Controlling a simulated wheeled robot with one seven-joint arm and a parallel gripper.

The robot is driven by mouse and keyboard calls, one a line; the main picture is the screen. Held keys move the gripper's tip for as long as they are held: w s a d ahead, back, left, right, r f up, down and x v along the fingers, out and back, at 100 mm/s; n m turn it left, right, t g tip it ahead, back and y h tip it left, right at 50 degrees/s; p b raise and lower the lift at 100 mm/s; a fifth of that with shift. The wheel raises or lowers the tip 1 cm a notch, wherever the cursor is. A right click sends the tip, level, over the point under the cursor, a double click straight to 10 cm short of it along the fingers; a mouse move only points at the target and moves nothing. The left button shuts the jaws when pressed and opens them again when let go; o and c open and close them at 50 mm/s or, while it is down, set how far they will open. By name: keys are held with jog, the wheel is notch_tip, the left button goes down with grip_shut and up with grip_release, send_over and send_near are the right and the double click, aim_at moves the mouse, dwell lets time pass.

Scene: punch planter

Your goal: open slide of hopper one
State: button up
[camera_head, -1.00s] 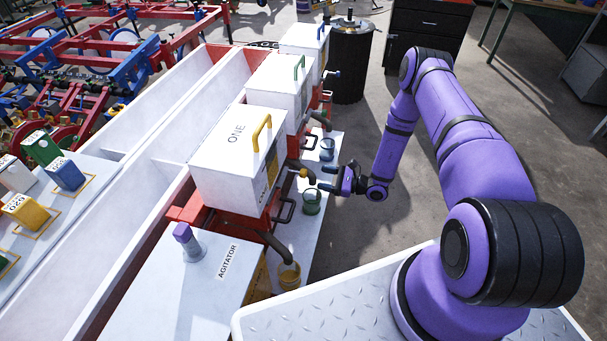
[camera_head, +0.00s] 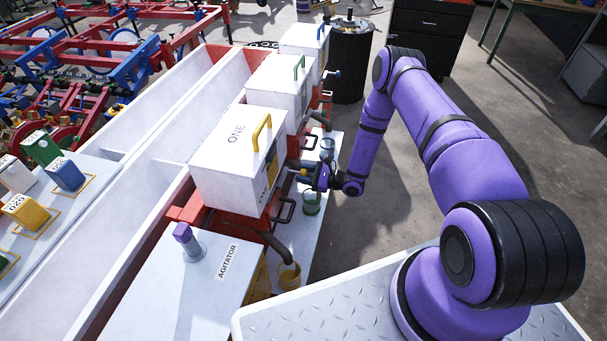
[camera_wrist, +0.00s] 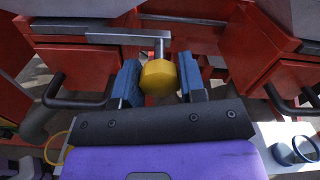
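Hopper one (camera_head: 225,178) is a white box marked ONE with a yellow lid handle (camera_head: 262,133). Its slide has a yellow faceted knob (camera_wrist: 159,78) on a grey metal bar (camera_wrist: 125,38), seen in the wrist view. The knob also shows small in the head view (camera_head: 304,172), by the hopper's right side. My gripper (camera_wrist: 160,84) has its blue fingers on either side of the knob, spread apart. I see no clear grip on it; whether a finger touches it is hard to tell. In the head view my gripper (camera_head: 308,181) is at the hopper's side, partly hiding the slide.
Black loop handles (camera_wrist: 80,103) stick out on both sides of the knob. Below stand a green cup (camera_head: 311,203) and a yellow cup (camera_head: 289,276). Two more white hoppers (camera_head: 278,85) stand behind. The floor right of the arm is open.

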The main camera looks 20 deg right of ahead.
grip_shut()
jog(key=shift+v, duration=2.75)
jog(key=o, duration=0.5)
grip_release()
jog(key=shift+d, duration=0.1)
jog(key=v, duration=1.1)
jog(key=shift+w+r, duration=0.1)
